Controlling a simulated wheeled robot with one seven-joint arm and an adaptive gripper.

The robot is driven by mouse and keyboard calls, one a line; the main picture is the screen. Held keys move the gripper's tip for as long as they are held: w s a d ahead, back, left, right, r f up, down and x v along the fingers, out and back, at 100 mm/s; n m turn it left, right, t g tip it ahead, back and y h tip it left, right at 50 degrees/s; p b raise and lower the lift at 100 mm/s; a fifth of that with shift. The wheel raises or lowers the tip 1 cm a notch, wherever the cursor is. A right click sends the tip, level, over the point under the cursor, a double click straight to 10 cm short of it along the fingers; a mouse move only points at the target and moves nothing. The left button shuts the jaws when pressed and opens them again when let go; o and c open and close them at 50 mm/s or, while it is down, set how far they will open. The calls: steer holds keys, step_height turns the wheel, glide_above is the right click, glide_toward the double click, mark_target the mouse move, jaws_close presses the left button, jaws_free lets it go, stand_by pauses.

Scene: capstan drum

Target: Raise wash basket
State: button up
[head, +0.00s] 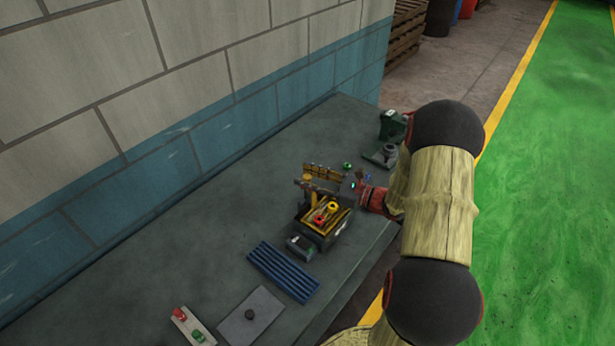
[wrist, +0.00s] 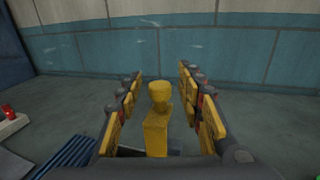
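A dark box-like tank (head: 342,227) stands on the bench with a yellow-edged part inside, which may be the wash basket (head: 318,224). A red round piece and a yellow round piece show at its top. My gripper (head: 316,180) is low at the back side of the tank, pointing toward the wall. In the wrist view my gripper (wrist: 160,83) is open, with its yellow-padded fingers apart. A yellow upright post with a rounded knob (wrist: 158,95) stands between the fingers, with gaps on both sides. The post's lower end is hidden by my gripper.
A blue slatted rack (head: 283,271) lies in front of the tank, beside a small dark box (head: 301,247). A green machine (head: 392,125) stands at the far end. The block wall (head: 230,120) borders the bench.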

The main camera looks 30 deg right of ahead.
steer(key=shift+s+d, duration=0.1)
steer(key=v, duration=1.1)
steer(key=shift+s+d, duration=0.2)
steer(key=shift+s, duration=0.1)
